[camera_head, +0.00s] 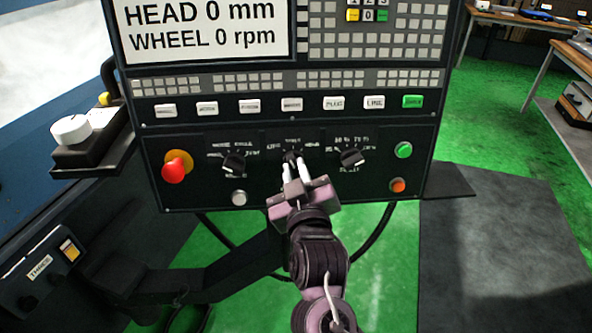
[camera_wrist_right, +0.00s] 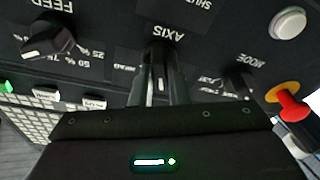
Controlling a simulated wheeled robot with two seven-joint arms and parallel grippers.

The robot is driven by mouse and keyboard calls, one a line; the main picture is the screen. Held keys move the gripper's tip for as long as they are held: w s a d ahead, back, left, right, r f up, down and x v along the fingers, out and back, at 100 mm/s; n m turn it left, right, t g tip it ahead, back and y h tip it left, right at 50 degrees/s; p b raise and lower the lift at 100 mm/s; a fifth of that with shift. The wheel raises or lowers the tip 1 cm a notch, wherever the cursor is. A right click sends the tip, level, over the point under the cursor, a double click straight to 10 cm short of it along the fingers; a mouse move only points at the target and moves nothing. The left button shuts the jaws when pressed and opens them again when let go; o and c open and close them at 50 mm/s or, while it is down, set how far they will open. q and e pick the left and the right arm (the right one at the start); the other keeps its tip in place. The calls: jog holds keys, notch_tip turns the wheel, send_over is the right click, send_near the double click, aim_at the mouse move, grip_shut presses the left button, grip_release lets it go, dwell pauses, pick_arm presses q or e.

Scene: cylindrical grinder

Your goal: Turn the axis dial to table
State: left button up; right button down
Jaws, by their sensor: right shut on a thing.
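The axis dial (camera_head: 291,156) is the middle of three black dials on the dark control panel (camera_head: 220,195). My right gripper (camera_head: 297,166) reaches up to it from below, its two pale fingers shut on the dial. In the right wrist view the fingers (camera_wrist_right: 162,82) close around the dial under the upside-down AXIS label, with HEAD lettering beside it. The fingers hide most of the dial, so I cannot tell where its pointer stands. The labels around it are small and blurred in the head view. My left gripper is not in view.
The mode dial (camera_head: 233,162) and a red emergency button (camera_head: 174,168) sit left of the axis dial. The feed dial (camera_head: 352,157) and the green (camera_head: 404,149) and orange (camera_head: 398,185) buttons sit to its right. The screen (camera_head: 205,25) reads HEAD 0 mm, WHEEL 0 rpm.

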jog(key=shift+f+m+h, duration=0.1)
jog(key=shift+m+h, duration=0.7)
jog(key=shift+m, duration=1.8)
jog(key=c, duration=1.4)
grip_release()
jog(key=shift+s, duration=0.15)
jog(key=shift+s+p, duration=0.35)
jog(key=shift+s, duration=0.05)
jog(key=s+p, duration=0.2)
jog(key=s, duration=0.4)
jog(key=shift+s+d+f, duration=0.15)
jog(key=shift+s+d, duration=0.1)
jog(key=shift+s, duration=0.1)
